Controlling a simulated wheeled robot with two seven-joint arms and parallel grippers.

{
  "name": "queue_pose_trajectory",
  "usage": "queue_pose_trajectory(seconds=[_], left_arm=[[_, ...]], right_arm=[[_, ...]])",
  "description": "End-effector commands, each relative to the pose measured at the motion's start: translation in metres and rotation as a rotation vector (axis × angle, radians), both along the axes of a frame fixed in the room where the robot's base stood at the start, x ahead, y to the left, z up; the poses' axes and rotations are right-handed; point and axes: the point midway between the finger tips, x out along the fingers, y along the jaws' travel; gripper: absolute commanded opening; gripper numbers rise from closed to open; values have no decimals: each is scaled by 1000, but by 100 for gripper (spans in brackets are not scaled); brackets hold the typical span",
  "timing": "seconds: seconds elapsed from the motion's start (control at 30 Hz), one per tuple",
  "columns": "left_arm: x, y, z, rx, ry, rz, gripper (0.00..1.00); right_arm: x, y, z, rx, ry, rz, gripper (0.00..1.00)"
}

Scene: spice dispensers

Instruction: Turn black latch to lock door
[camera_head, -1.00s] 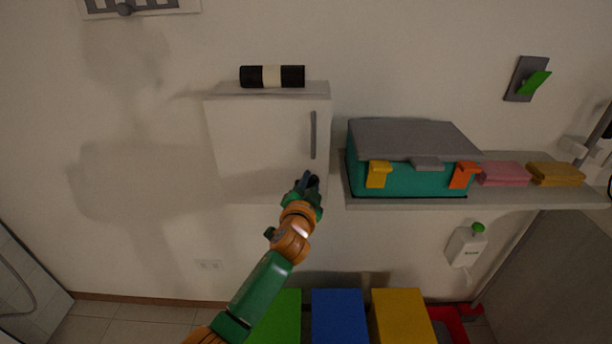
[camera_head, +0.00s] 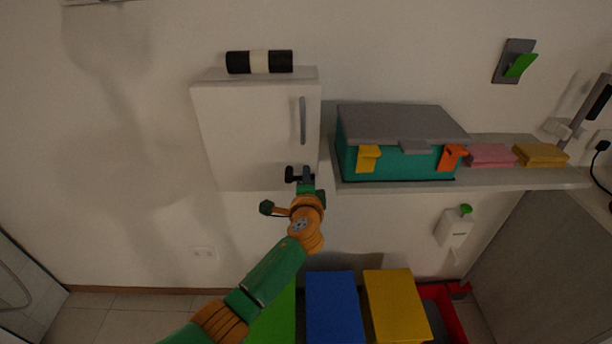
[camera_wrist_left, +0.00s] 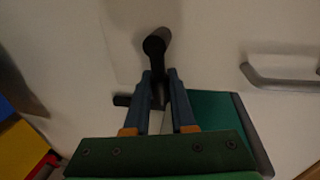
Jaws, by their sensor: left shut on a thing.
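The white cabinet door (camera_head: 245,130) is closed flat in the head view, with a grey vertical bar handle (camera_head: 302,120) near its right edge. My left gripper (camera_head: 300,175) is at the door's lower right corner, below the handle. In the left wrist view, the black latch (camera_wrist_left: 157,45) sticks out from the white surface, and its lower part runs between the blue fingers of my left gripper (camera_wrist_left: 160,95). The fingers are shut on it. My right gripper is out of view.
A black-and-white roll (camera_head: 260,62) lies on the cabinet. To its right, a shelf (camera_head: 345,186) holds a teal case (camera_head: 400,165) with a grey lid, close to my gripper, plus pink (camera_head: 490,155) and yellow (camera_head: 540,155) cloths. Coloured boxes (camera_head: 333,310) stand below.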

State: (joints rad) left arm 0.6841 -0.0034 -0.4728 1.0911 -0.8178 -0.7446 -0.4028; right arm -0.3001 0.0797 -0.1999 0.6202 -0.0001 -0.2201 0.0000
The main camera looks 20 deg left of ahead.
Motion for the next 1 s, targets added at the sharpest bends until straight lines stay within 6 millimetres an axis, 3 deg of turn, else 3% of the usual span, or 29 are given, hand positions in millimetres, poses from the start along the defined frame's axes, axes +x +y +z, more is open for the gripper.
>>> queue_pose_trajectory(seconds=[0.77, 0.8, 0.87, 1.0], left_arm=[[-1, 0, -6, 82, 29, 1, 0], [-1, 0, -6, 82, 29, 1, 35], [-1, 0, -6, 81, 28, 1, 51], [0, 0, -5, 81, 26, 0, 53]], right_arm=[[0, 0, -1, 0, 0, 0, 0], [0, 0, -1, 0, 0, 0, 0], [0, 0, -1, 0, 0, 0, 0], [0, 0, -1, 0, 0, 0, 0]])
